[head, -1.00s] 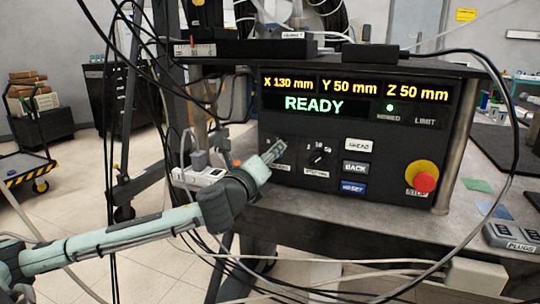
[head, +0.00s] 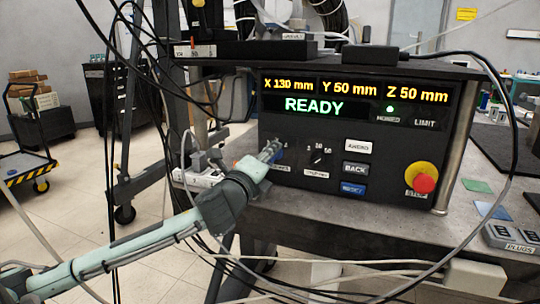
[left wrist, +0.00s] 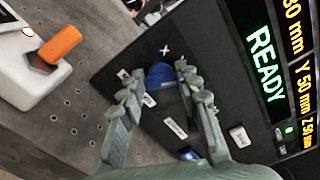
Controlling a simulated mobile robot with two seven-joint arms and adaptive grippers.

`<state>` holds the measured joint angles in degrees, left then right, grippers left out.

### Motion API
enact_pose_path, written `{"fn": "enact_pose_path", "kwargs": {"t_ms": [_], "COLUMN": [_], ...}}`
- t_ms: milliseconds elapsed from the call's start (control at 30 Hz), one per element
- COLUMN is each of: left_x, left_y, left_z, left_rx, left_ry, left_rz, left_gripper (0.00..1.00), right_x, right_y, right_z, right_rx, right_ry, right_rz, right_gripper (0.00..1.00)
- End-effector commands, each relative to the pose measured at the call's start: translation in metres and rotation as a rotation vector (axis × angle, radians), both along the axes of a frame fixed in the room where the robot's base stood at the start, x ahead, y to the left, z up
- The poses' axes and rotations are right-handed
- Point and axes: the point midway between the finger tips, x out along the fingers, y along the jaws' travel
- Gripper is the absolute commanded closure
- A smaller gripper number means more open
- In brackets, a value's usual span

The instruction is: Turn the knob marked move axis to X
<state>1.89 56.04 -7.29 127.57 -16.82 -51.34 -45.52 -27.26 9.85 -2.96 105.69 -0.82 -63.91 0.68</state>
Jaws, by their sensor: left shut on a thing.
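The black control panel (head: 400,145) stands on the bench with its screen reading X 130, Y 50, Z 50 mm and READY. The blue knob (left wrist: 160,74) is on the panel's left side, with a white X mark (left wrist: 165,50) beside it in the left wrist view. My left gripper (head: 271,150) is at this knob, its two fingers on either side of it and shut on it. The fingers partly hide the knob (head: 277,156) and its marks in the head view. Which mark it points to I cannot tell. My right gripper is not in view.
A smaller black knob (head: 318,157) sits right of the blue one, then the AHEAD (head: 358,146), BACK (head: 355,169) and blue RESET (head: 353,188) buttons. A red stop button (head: 424,183) is at far right. Loose cables hang around my left arm.

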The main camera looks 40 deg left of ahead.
Motion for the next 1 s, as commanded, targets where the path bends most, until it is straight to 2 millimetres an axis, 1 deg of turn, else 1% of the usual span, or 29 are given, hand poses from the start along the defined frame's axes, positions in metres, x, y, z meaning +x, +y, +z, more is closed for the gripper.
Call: {"fn": "enact_pose_path", "kwargs": {"t_ms": [167,267,400,600,700,1000], "left_x": [0.000,0.000,0.000,0.000,0.000,0.000], "left_y": [0.001,0.001,0.002,0.001,0.001,0.001], "left_z": [0.000,-0.001,-0.001,-0.003,-0.003,-0.005], "left_rx": [-0.167,-0.260,-0.389,-0.575,-0.666,-0.925], "left_ry": [-0.039,-0.062,-0.092,-0.137,-0.160,-0.224], "left_rz": [0.003,0.004,0.004,0.004,0.003,0.003], "left_gripper": [0.96,0.96,0.96,0.96,0.96,0.96], "right_x": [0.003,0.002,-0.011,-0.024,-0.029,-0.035], "right_y": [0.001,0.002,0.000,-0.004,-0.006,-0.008], "right_z": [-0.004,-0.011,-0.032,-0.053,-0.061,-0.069], "right_rx": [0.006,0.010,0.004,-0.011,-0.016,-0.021], "right_ry": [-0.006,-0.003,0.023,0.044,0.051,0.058], "right_rz": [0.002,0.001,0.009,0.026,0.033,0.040], "right_gripper": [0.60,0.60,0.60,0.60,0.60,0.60]}}
